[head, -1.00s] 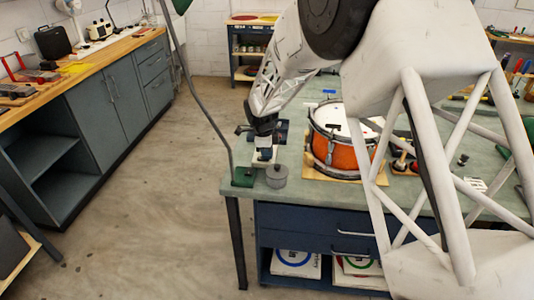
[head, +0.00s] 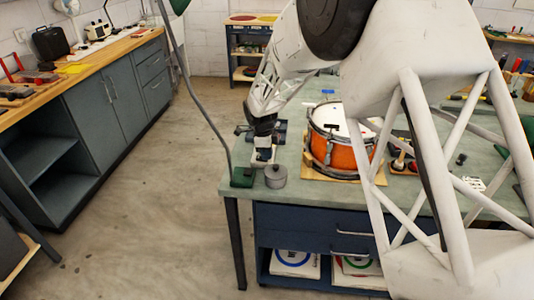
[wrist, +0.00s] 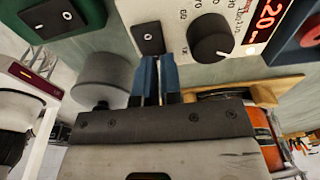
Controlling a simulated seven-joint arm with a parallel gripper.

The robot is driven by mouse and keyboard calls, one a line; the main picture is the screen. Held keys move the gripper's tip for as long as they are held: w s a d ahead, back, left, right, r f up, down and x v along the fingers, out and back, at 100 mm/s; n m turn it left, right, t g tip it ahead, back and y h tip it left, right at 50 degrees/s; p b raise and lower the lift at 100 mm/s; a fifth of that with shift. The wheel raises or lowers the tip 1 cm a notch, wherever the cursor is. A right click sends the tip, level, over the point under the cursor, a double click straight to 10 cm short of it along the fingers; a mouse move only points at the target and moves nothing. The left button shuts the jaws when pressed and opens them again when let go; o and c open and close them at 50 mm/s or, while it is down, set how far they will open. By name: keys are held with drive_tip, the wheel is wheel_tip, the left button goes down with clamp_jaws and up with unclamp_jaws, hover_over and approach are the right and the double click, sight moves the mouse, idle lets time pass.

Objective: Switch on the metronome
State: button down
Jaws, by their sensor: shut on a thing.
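The metronome (wrist: 185,12) is a cream box with a black dial (wrist: 211,38), a lit red display (wrist: 266,20) and a black rocker switch (wrist: 147,38) marked with a line and a circle. In the head view the pale metronome (head: 261,160) is partly hidden under my arm's end. My gripper (wrist: 157,62) has its blue fingers nearly together, with a narrow gap. The fingertips are at the metronome's edge, just below the rocker switch in the wrist view.
A grey lidded cylinder (head: 276,176) stands beside the metronome. A green base (head: 242,177) with its own rocker switch (wrist: 67,15) is to the left, at the bench corner. An orange drum (head: 341,152) stands on a wooden board to the right. A red and black thing (wrist: 309,38) is near the display.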

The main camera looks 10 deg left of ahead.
sight(260, 158)
drive_tip(key=shift+s+a+f, duration=0.5)
drive_tip(key=shift+a+f, duration=0.15)
drive_tip(key=shift+f, duration=0.1)
drive_tip(key=shift+r, duration=0.15)
wheel_tip(260, 158, up, 15)
drive_tip(key=a, duration=0.1)
drive_tip(key=shift+w+a, duration=0.3)
drive_tip(key=shift+w, duration=0.05)
drive_tip(key=shift+d, duration=0.15)
idle(0.4)
drive_tip(key=shift+d+r, duration=0.2)
drive_tip(key=shift+f, duration=0.1)
drive_tip(key=f, duration=0.4)
drive_tip(key=d+f, duration=0.1)
drive_tip(key=f, duration=0.8)
drive_tip(key=shift+d+f, duration=0.4)
